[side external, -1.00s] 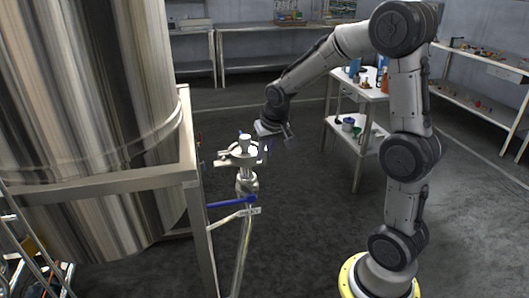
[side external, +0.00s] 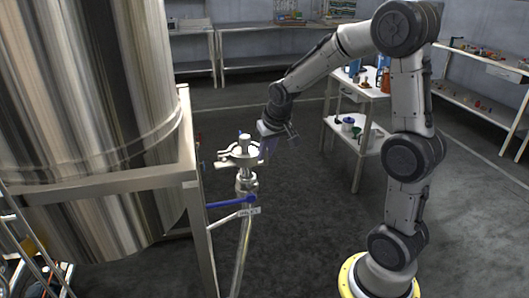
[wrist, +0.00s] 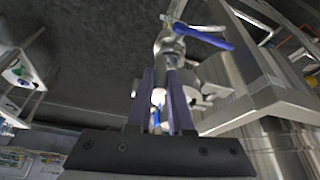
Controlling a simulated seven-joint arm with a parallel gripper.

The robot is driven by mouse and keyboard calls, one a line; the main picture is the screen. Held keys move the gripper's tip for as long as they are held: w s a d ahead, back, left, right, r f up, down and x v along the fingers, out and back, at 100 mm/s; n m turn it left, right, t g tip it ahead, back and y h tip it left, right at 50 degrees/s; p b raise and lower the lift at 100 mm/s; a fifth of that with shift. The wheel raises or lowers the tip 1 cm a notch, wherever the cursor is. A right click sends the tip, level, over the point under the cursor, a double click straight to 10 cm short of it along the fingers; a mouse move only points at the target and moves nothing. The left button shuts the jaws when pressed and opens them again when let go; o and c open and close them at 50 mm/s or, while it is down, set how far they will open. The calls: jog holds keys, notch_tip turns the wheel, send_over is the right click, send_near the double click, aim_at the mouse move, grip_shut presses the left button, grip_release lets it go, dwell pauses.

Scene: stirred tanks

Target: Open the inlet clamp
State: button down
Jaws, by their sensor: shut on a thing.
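The inlet clamp (side external: 240,153) is a shiny metal clamp around the joint at the top of a steel pipe, beside the tank frame. My gripper (side external: 269,148) is at the right side of the clamp in the side view. In the wrist view my gripper (wrist: 161,75) has its two dark purple fingers on either side of a small pale part of the clamp (wrist: 158,97), and is shut on it. The fingers hide part of the clamp. I cannot tell from these views how far the clamp is open.
A white trolley (side external: 345,128) stands behind; the floor between is clear.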

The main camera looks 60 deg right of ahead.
jog(key=d+n+g+y, duration=0.2)
jog(key=d+n+y, duration=0.4)
jog(key=n, duration=1.5)
jog(key=shift+s+d+g, duration=0.3)
jog(key=shift+s+d, duration=0.05)
jog(key=shift+d, duration=2.55)
jog(key=shift+w+r, duration=0.1)
jog(key=c, duration=0.8)
grip_release()
jog(key=shift+c, duration=0.2)
jog(key=shift+d, duration=0.1)
